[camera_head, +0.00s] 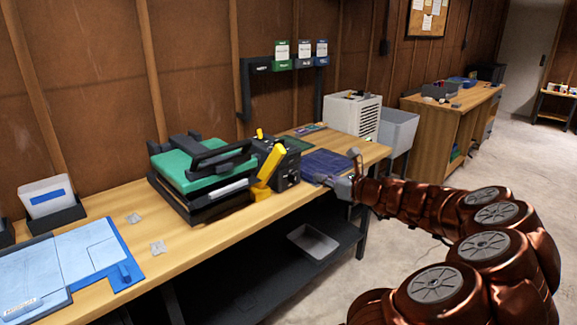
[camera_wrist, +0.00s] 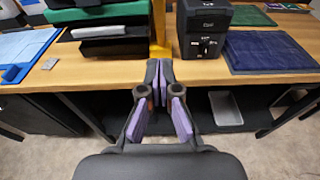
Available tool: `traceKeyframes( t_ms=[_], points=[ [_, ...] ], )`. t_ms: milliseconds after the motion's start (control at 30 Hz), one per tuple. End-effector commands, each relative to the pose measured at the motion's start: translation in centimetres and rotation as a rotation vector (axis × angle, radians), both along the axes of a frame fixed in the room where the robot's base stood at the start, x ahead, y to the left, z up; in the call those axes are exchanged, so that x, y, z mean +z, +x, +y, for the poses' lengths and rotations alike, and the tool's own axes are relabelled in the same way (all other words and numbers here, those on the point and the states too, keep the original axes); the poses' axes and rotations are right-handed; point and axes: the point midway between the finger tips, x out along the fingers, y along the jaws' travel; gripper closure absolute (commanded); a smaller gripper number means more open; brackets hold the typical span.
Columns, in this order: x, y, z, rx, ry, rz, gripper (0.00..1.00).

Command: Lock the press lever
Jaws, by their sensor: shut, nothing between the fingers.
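The press (camera_head: 200,168), with a green upper plate and black frame, sits on the workbench. A black handle bar (camera_head: 222,152) runs along its top. A yellow lever (camera_head: 270,165) stands tilted at its right end, beside a black control box (camera_head: 288,168). In the wrist view the yellow lever (camera_wrist: 160,32) is upright just beyond my fingertips, its top out of frame. I cannot tell whether it is locked. My gripper (camera_wrist: 159,63) is shut and empty, its tips over the bench's front edge; contact with the lever is unclear. In the head view my gripper (camera_head: 340,185) is right of the lever.
A grey tray (camera_head: 312,242) lies on the lower shelf. The floor at right is clear.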

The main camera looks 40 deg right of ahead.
Motion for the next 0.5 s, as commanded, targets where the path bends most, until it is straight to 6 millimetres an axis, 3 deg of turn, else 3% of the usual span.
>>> traceKeyframes(
  t_ms=[333,500],
  points=[
    [0.0,0.3,0.1,0.005,-0.003,0.001,1.00],
    [-0.2,1.5,0.1,0.008,-0.005,0.001,1.00]
  ],
)
